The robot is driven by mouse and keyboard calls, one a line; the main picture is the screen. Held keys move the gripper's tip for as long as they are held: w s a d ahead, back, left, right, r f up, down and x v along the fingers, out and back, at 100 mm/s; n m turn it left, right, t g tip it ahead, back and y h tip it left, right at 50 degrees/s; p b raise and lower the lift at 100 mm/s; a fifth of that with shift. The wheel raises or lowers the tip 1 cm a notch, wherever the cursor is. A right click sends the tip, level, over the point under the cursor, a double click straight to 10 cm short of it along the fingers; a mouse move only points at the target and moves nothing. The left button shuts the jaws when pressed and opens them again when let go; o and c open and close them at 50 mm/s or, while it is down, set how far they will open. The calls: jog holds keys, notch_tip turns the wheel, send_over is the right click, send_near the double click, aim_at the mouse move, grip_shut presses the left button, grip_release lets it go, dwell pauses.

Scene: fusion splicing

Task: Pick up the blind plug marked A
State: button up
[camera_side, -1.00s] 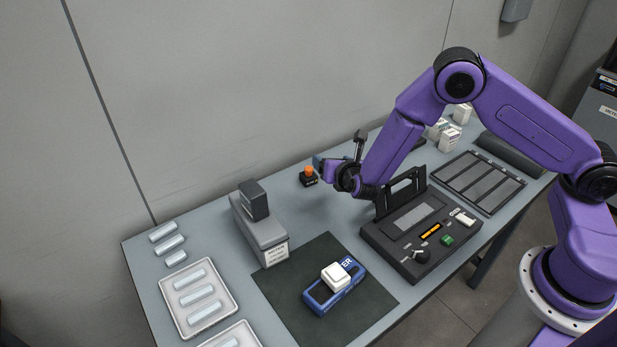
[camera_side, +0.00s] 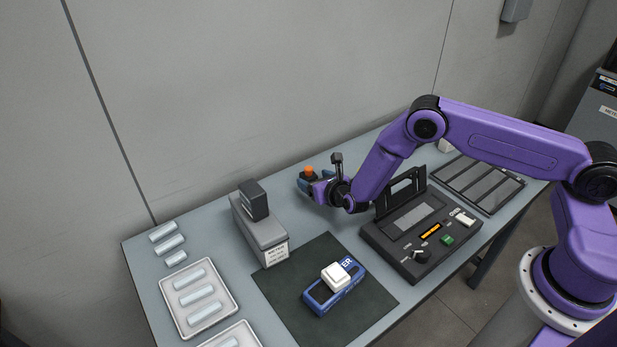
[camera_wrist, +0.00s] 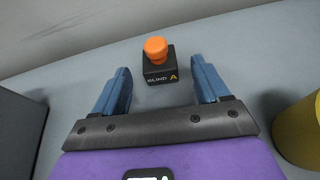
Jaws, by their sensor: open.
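The blind plug marked A (camera_wrist: 157,62) is a black block with an orange knob, lettered "BLIND A" in yellow and white. It stands upright on the table. In the side view its orange knob (camera_side: 309,171) shows, with its lower part partly hidden by my gripper. My gripper (camera_wrist: 160,82) is open, its two blue fingers pointing at the plug from either side. In the wrist view the plug sits just beyond the fingertips, centred between them. In the side view my gripper (camera_side: 308,184) is low, close to the table. Whether a finger touches the plug I cannot tell.
A grey device with a dark head (camera_side: 262,230) stands left of the plug. The black splicer (camera_side: 405,250) with raised lid is at right. A dark mat (camera_side: 275,290) bears a blue tool (camera_side: 318,300). A yellow rounded object (camera_wrist: 300,130) is at the wrist view's right.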

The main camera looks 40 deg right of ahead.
aim_at(311, 177)
jog(key=shift+x, duration=1.65)
jog(key=c, duration=1.1)
jog(key=shift+o, duration=0.2)
jog(key=shift+r, duration=0.1)
